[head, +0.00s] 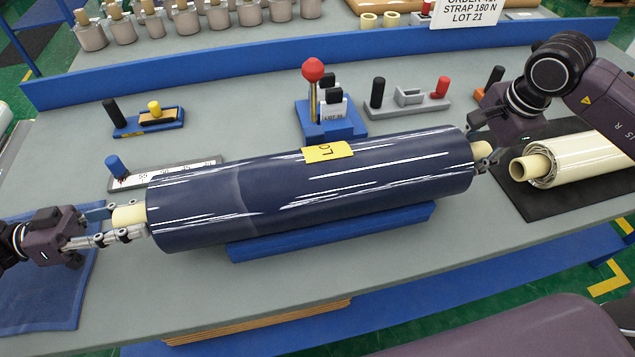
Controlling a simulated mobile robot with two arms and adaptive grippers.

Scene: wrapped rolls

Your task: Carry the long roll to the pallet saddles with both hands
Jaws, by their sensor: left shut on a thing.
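The long roll (310,188), wrapped in shiny dark blue film with a yellow label (328,152), lies slightly tilted across the middle of the head view. A pale core stub shows at each end. My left gripper (128,228) is shut on the left core stub (127,215). My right gripper (482,160) is at the right core stub (482,149); its fingers are partly hidden, so I cannot tell whether they close on it. A blue cradle (330,232) sits under the roll; I cannot tell whether they touch. No pallet saddles are clearly seen.
A cream roll (585,160) lies on a black mat (528,200) at the right. Behind the long roll stand a blue block with a red knob (313,70), a grey fixture (410,100) and a ruler (165,172). A blue cloth (50,300) lies at left.

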